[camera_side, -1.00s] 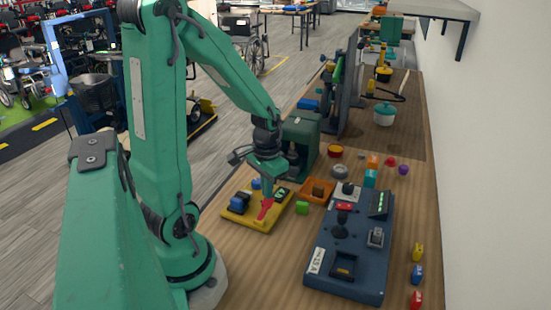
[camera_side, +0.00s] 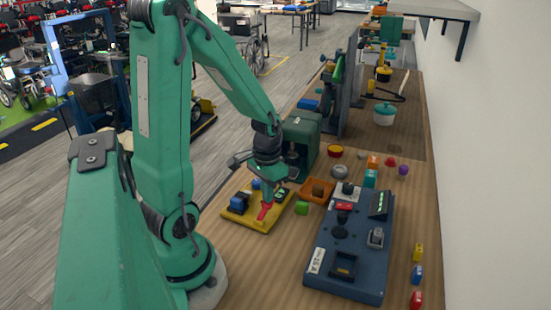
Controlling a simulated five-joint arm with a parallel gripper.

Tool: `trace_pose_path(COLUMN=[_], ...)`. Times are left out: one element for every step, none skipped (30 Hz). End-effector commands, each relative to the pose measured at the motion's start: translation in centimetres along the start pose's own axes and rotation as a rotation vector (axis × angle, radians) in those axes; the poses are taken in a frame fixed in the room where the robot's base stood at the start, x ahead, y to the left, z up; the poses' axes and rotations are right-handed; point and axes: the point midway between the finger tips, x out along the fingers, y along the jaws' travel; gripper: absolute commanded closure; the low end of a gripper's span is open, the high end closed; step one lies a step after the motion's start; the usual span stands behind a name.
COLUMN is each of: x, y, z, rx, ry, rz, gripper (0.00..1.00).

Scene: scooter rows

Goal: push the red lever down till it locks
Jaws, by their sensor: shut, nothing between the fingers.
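The red lever (camera_side: 266,211) is on a yellow base plate (camera_side: 238,221) on the wooden bench, left of the blue-grey panel. The lever lies at a slant across the plate. My gripper (camera_side: 270,195) is shut and empty, pointing down over the plate at the lever's far end. I cannot tell whether its tips touch the lever. A blue block (camera_side: 239,204) sits on the plate to the lever's left. The gripper partly hides the far side of the plate.
A blue-grey control panel (camera_side: 325,265) lies to the right. A dark green machine (camera_side: 303,135) stands behind. Bare bench lies in front of the plate.

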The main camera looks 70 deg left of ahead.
Motion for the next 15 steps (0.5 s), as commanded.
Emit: trace_pose_path(x=[0.11,0.15,0.21,0.25,0.29,0.34,0.38,0.42,0.47,0.51,0.55,0.61,0.65,0.69,0.74], y=[0.01,0.01,0.01,0.01,0.01,0.01,0.01,0.01,0.01,0.01,0.01,0.01,0.01,0.01,0.01], z=[0.05,0.05,0.04,0.04,0.04,0.03,0.03,0.03,0.03,0.03,0.03,0.03,0.03,0.04,0.04], rx=[0.000,0.000,0.000,0.000,0.000,0.000,0.000,0.000,0.000,0.000,0.000,0.000,0.000,0.000,0.000], ry=[-0.002,-0.002,-0.002,-0.001,-0.001,-0.001,-0.001,-0.001,0.000,0.000,0.000,0.000,0.000,-0.001,-0.001], rz=[0.000,0.000,0.000,0.000,0.000,0.000,0.000,0.000,0.000,0.000,0.000,0.000,0.000,0.000,0.000], gripper=[1.00,1.00,1.00,1.00,1.00,1.00,1.00,1.00,1.00,1.00,1.00,1.00,1.00,1.00,1.00])
